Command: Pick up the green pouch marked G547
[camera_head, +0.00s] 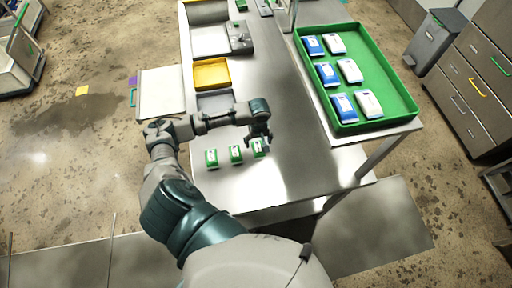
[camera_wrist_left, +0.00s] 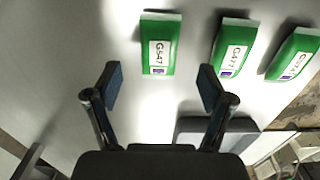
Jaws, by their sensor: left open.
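The green pouch marked G547 (camera_wrist_left: 160,58) lies on the steel table, straight ahead of my left gripper (camera_wrist_left: 160,88) in the left wrist view. The gripper is open and empty, its two dark pads apart, with the pouch beyond the fingertips and not between them. In the head view my left gripper (camera_head: 262,136) is over the rightmost of three green pouches. By position this seems to be G547 (camera_head: 259,149), partly hidden by the gripper; its print is too small to read there. My right gripper does not show.
Two other green pouches lie beside it, the middle one (camera_wrist_left: 235,48) and an outer one (camera_wrist_left: 293,55). A green tray (camera_head: 398,113) with blue and white pouches stands at the right. A yellow tray (camera_head: 228,73) and a grey device (camera_head: 240,38) are farther back.

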